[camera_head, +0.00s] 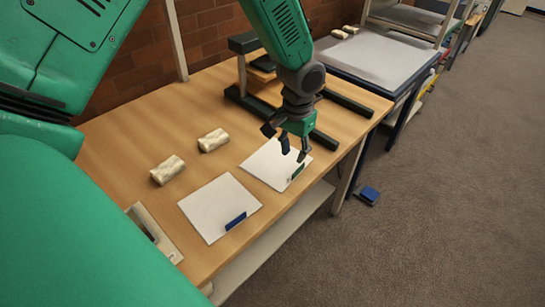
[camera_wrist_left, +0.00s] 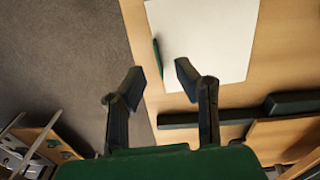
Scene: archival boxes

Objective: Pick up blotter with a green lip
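The blotter with a green lip (camera_head: 268,165) is a white sheet lying flat on the wooden table, its green lip (camera_head: 297,171) at the edge nearest the table's front. In the left wrist view the white sheet (camera_wrist_left: 205,40) and its green lip (camera_wrist_left: 157,58) show beyond the fingertips. My left gripper (camera_head: 294,152) is above the sheet, close to the green lip, pointing down. Its two fingers are apart in the left wrist view (camera_wrist_left: 160,80), with nothing between them. Contact with the lip cannot be made out. My right gripper is not in view.
A second white blotter (camera_head: 218,205) with a blue lip (camera_head: 236,221) lies nearer. Two pale rolls (camera_head: 168,170) (camera_head: 213,140) lie behind the blotters. A dark press frame (camera_head: 262,105) stands behind my gripper.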

